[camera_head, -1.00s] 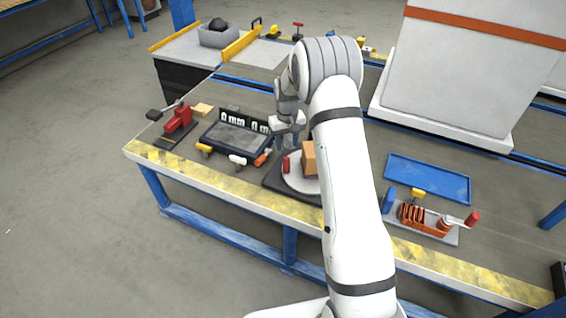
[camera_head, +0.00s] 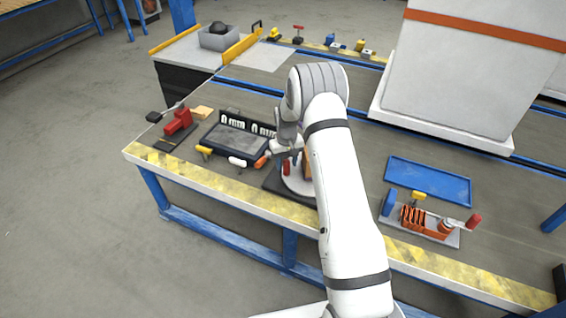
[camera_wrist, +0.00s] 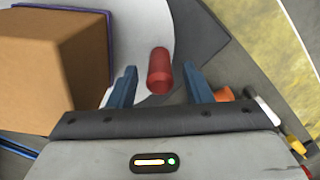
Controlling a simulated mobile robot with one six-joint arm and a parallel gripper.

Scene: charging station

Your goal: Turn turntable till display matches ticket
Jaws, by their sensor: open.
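The turntable is a pale round disc (camera_head: 297,184) on a dark base (camera_head: 275,180), partly hidden by my arm. A red upright peg (camera_head: 287,168) stands near its edge, and a brown box (camera_head: 307,164) sits on it, mostly hidden. The display (camera_head: 262,129) is a dark panel behind a flat tray; it shows a 0 and "mm" in its windows, too small to read surely. I cannot pick out a ticket. My gripper (camera_wrist: 160,80) is open, with the red peg (camera_wrist: 160,71) between its fingers. The brown box (camera_wrist: 35,75) is at the left there.
Yellow, white and orange-handled tools (camera_head: 237,161) lie in front of the display tray. A red clamp (camera_head: 178,121) is at the left. A blue tray (camera_head: 428,180) and an orange fixture (camera_head: 425,220) stand at the right. A large white block (camera_head: 450,75) stands behind.

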